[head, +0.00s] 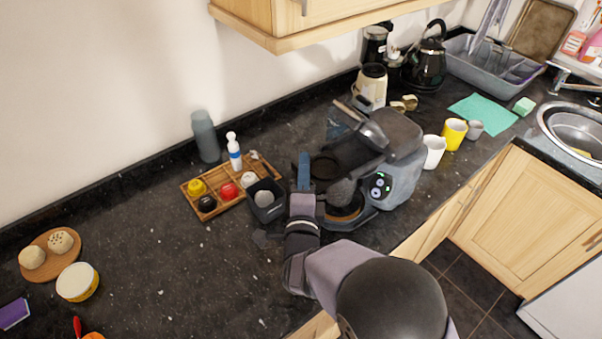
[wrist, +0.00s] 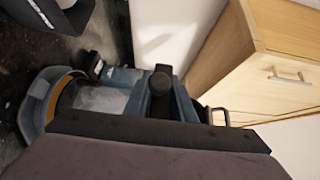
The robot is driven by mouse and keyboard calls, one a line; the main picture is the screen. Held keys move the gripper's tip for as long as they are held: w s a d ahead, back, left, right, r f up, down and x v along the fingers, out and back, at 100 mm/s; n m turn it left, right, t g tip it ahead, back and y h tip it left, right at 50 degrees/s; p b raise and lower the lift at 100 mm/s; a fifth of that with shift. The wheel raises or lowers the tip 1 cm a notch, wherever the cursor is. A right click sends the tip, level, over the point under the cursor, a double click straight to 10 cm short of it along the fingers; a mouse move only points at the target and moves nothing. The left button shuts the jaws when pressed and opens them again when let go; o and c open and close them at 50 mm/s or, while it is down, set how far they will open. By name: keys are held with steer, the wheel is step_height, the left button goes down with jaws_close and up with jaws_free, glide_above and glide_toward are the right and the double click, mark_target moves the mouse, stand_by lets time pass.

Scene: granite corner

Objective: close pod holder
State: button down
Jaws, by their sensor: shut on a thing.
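The grey coffee machine (head: 400,165) stands on the dark granite counter, with lit buttons on its front. Its pod holder (head: 325,167), a dark round-topped part, sticks out on the machine's left side, above the drip tray (head: 345,214). A lever-like lid (head: 362,126) is on top. My gripper (head: 304,172) is at the pod holder's left side and is shut on it; the contact itself is mostly hidden. In the wrist view the drip tray (wrist: 38,105) shows at left, and my gripper's grey body covers the lower part.
A white cup (head: 433,152) and a yellow cup (head: 454,134) stand right of the machine.

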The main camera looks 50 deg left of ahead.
mark_target(315, 165)
steer(key=w+b, duration=0.1)
steer(key=w+f, duration=0.1)
steer(key=w, duration=0.1)
steer(key=shift+w+d+b, duration=0.15)
steer(key=shift+b, duration=0.2)
steer(key=c, duration=1.8)
jaws_free()
steer(key=shift+o, duration=0.8)
steer(key=shift+r, duration=0.1)
steer(key=shift+r, duration=0.1)
